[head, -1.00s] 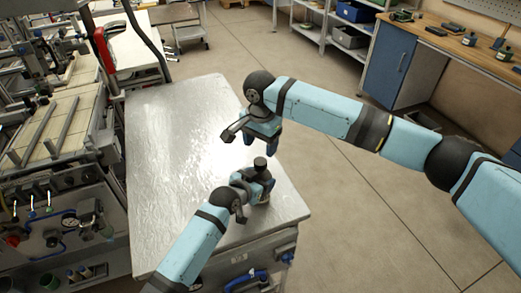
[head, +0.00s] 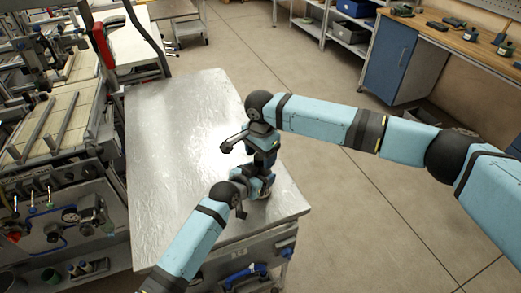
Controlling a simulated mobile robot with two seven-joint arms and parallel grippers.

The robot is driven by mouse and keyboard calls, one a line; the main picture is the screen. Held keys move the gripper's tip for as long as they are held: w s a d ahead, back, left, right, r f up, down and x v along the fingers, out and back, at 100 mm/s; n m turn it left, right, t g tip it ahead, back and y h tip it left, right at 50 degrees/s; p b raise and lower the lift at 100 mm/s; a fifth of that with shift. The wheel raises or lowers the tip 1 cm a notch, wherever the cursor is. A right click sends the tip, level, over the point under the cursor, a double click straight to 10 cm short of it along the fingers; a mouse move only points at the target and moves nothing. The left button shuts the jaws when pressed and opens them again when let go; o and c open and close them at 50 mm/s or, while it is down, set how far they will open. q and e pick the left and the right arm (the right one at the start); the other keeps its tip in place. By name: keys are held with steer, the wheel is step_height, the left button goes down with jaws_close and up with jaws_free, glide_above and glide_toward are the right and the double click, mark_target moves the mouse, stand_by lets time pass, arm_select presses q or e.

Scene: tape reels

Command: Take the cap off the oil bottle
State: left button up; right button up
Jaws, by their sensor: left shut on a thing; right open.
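The oil bottle (head: 264,193) stands on the metal table near its right edge. Little of it shows behind my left gripper. My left gripper (head: 256,182) is shut around the bottle's body from the near left side. My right gripper (head: 264,158) is open and directly above the bottle, at the height of its top. The dark cap is hidden behind the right gripper and hand. I cannot tell whether the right fingers touch the cap.
The metal table (head: 170,150) is bare to the left of and behind the bottle. A machine with rails and gauges (head: 60,190) stands along the table's left side. A blue cabinet and wooden workbench (head: 460,45) are at the far right.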

steer(key=c, duration=1)
steer(key=n, duration=0.6)
steer(key=shift+n, duration=0.4)
steer(key=o, duration=1)
steer(key=shift+o, duration=0.2)
